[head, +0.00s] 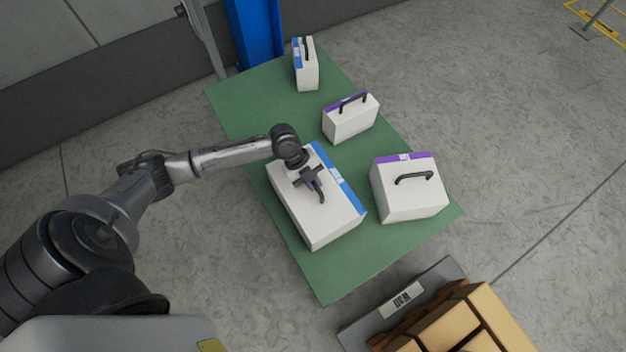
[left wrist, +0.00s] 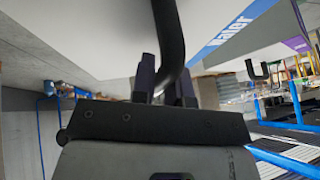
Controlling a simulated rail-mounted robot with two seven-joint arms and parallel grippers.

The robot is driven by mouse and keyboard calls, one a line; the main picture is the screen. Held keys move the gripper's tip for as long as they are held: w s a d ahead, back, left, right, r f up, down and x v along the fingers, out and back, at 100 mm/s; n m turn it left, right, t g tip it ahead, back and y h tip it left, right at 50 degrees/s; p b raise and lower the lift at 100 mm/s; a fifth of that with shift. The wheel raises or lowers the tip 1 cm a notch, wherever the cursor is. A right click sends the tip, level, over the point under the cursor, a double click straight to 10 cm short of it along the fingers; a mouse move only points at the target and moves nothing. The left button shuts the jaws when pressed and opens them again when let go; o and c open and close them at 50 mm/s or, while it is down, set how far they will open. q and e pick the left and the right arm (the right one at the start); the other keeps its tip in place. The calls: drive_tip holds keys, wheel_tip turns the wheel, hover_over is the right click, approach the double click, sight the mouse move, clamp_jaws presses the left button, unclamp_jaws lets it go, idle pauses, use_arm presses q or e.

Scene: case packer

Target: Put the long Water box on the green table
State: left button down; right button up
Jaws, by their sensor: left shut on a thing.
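The long Water box (head: 312,212) is white with a blue stripe along one top edge and a black handle. It is over the near-left part of the green table (head: 335,280); I cannot tell whether it rests on the top or hangs slightly above it. My left gripper (head: 316,187) is at the top of the box, shut on its handle. In the left wrist view the fingers (left wrist: 166,82) close around the black handle (left wrist: 170,35), with the white box (left wrist: 85,25) and part of its blue "Water" label behind. My right gripper is not in view.
A larger purple-striped box (head: 408,194) stands close to the right. A smaller purple-striped box (head: 350,122) and a narrow blue-striped box (head: 307,72) stand farther back. Brown cartons (head: 465,325) are beyond the front-right table edge. A blue post (head: 256,35) rises behind the table.

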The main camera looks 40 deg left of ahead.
use_arm(q)
drive_tip(key=c, duration=1.5)
unclamp_jaws()
drive_tip(key=shift+c, duration=0.2)
drive_tip(key=o, duration=0.4)
drive_tip(key=p+v, duration=0.2)
drive_tip(key=v, duration=1)
drive_tip(key=s+d+f, duration=0.1)
drive_tip(key=d, duration=0.1)
drive_tip(key=s+d+f+n, duration=0.1)
drive_tip(key=s+d+f, duration=0.1)
drive_tip(key=s+d+f+n, duration=0.1)
drive_tip(key=d, duration=0.1)
drive_tip(key=shift+s+f, duration=0.25)
drive_tip(key=shift+f, duration=0.05)
drive_tip(key=s+d+f+n+t+y, duration=0.2)
drive_tip(key=s+d+n+y, duration=0.1)
drive_tip(key=s+d+n, duration=0.6)
drive_tip(key=s+a+n+y, duration=0.1)
drive_tip(key=s+n, duration=0.1)
drive_tip(key=s+a+r+n+y, duration=0.1)
drive_tip(key=s+n, duration=0.1)
drive_tip(key=n, duration=0.1)
drive_tip(key=s+a+n, duration=0.1)
drive_tip(key=s+n, duration=0.1)
drive_tip(key=n, duration=0.1)
drive_tip(key=shift+s+r+y, duration=0.1)
drive_tip(key=shift+r+y, duration=0.15)
drive_tip(key=shift+y, duration=0.15)
